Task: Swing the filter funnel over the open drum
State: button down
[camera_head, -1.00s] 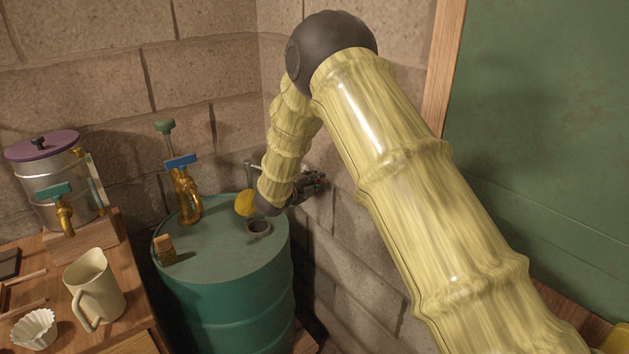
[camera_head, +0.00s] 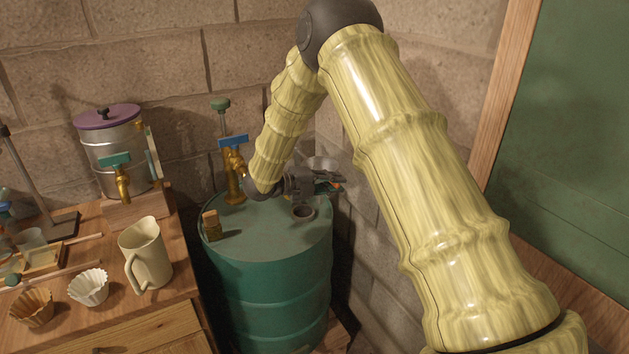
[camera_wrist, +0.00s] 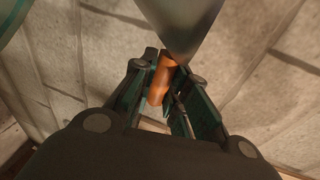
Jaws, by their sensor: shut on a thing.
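The teal drum (camera_head: 268,290) stands in the corner, with a round open hole (camera_head: 303,211) in the right part of its top. My gripper (camera_head: 334,183) is at the drum's right rear edge, above and behind the hole. In the wrist view my gripper (camera_wrist: 164,88) is shut on an orange handle (camera_wrist: 158,85). The grey metal cone of the filter funnel (camera_wrist: 185,25) shows just beyond the fingers. In the head view the funnel (camera_head: 322,163) is partly hidden behind my gripper and sits behind the hole, not over it.
A cork (camera_head: 211,226) and a brass tap with a blue handle (camera_head: 233,165) stand on the drum top. A bench at left holds a cream jug (camera_head: 146,255), paper filters (camera_head: 88,287) and a metal pot (camera_head: 110,150). Block walls close in behind and right.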

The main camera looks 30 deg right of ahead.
jog(key=shift+a+r, duration=0.1)
jog(key=shift+a, duration=0.2)
jog(key=c, duration=1.4)
grip_release()
jog(key=shift+v, duration=3.7)
jog(key=shift+w, duration=0.1)
